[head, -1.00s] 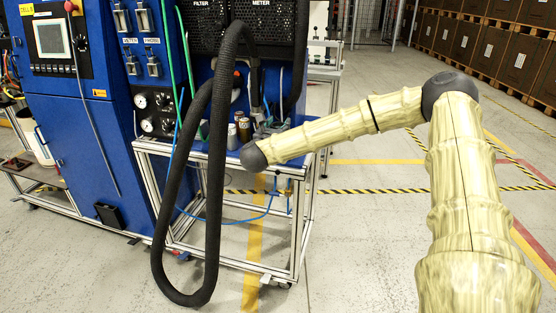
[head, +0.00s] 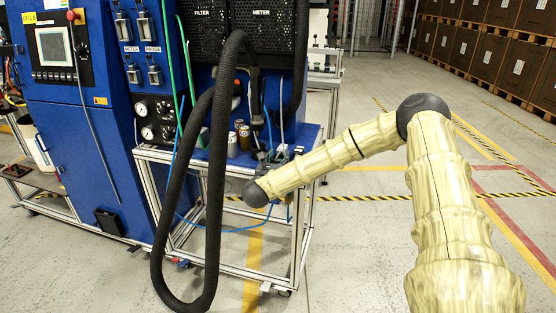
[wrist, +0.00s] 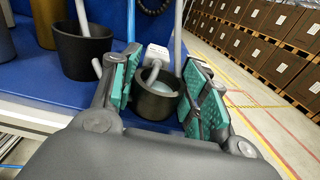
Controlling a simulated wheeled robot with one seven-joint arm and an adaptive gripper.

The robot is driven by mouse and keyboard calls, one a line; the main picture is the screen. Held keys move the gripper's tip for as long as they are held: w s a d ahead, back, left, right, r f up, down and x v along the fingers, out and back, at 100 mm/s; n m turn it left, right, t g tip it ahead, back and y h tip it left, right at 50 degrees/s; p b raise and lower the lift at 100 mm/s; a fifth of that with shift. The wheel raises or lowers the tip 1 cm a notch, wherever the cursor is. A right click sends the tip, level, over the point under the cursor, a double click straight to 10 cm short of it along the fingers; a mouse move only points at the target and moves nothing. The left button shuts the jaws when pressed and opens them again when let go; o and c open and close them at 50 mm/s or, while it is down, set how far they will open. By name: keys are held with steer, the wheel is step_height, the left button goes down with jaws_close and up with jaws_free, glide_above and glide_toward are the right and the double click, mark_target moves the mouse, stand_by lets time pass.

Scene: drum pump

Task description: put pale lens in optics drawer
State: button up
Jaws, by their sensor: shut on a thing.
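In the wrist view my gripper (wrist: 160,84), with teal pads, is closed around a dark, round, cup-like piece (wrist: 156,103). The piece has a pale grey-teal inside, and a grey rod (wrist: 152,73) shows at its mouth. I cannot tell whether it is the pale lens. It appears at the front edge of the blue bench top (wrist: 62,88); I cannot tell whether it touches it. In the head view my gripper is small and mostly hidden by my arm beside the bench. I cannot make out the optics drawer in either view.
A black pot (wrist: 82,50) with a rod stands left of my gripper. A small white block (wrist: 157,54) is just behind the held piece. A thick black hose (head: 165,220) loops before the bench frame (head: 232,270).

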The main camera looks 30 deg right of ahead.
steer(key=shift+f, duration=0.15)
steer(key=o, duration=1.1)
steer(key=shift+a+r, duration=0.1)
steer(key=shift+r, duration=0.1)
